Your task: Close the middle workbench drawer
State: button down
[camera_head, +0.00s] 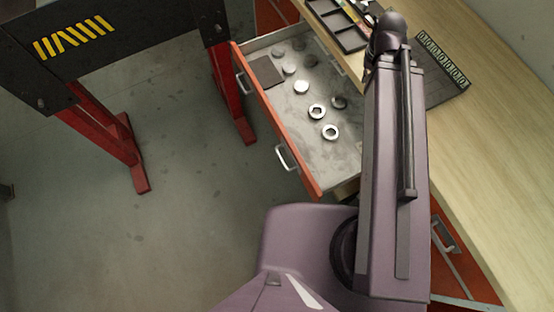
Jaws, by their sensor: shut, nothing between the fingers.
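An open workbench drawer (345,150) is pulled out to the left from under the wooden benchtop (480,150). Its front is orange-red, with two silver handles, one (243,84) near the far end and one (285,157) near the near end. Inside lie several round metal pieces, two of them ring-shaped (317,111), and a dark square piece (267,71). Whether this is the middle drawer cannot be told from this view alone. My purple arm rises along the drawer's right side and covers part of it. My gripper is not visible.
A black divided tray (345,30) and a dark tray with a lettered strip (440,75) lie on the benchtop. A dark panel with yellow stripes (75,38) stands on red legs (110,145) at left. Grey floor (200,200) is open before the drawer.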

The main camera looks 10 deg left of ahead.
aim_at(323, 165)
jog(key=z, duration=0.15)
jog(key=k, duration=1)
jog(key=u, duration=0.2)
